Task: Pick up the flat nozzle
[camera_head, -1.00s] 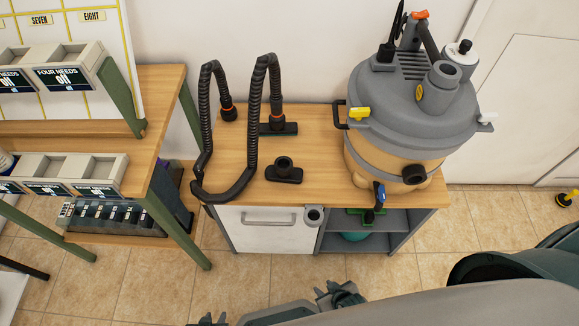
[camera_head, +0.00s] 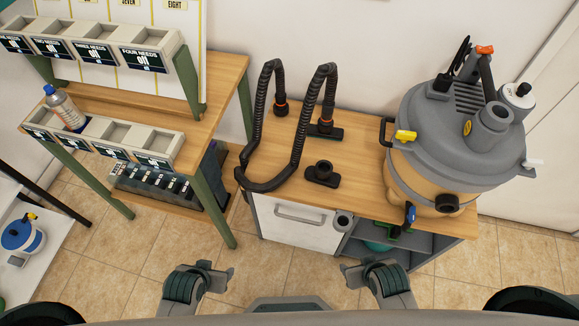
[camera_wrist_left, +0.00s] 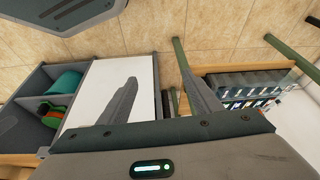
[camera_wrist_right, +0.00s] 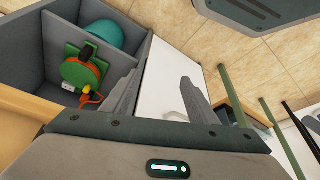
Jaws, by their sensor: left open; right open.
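A loose black nozzle (camera_head: 322,173) with a flat base and a round upright neck lies on the wooden top of the cabinet (camera_head: 360,189), near its front edge. A second flat black nozzle (camera_head: 325,131) stands behind it, joined to one end of the black hose (camera_head: 297,150). I cannot tell for certain which is the flat nozzle. My left gripper (camera_head: 216,269) is open and empty, in front of the cabinet and lower left of the nozzles. My right gripper (camera_head: 364,268) is open and empty, in front of the cabinet's right half. Neither wrist view shows a nozzle.
A grey and tan vacuum (camera_head: 455,150) stands on the cabinet's right. The open shelf (camera_wrist_right: 85,35) holds a green and orange item (camera_wrist_right: 82,72) and a teal one (camera_wrist_right: 103,33). A wooden rack (camera_head: 217,85) with trays stands left.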

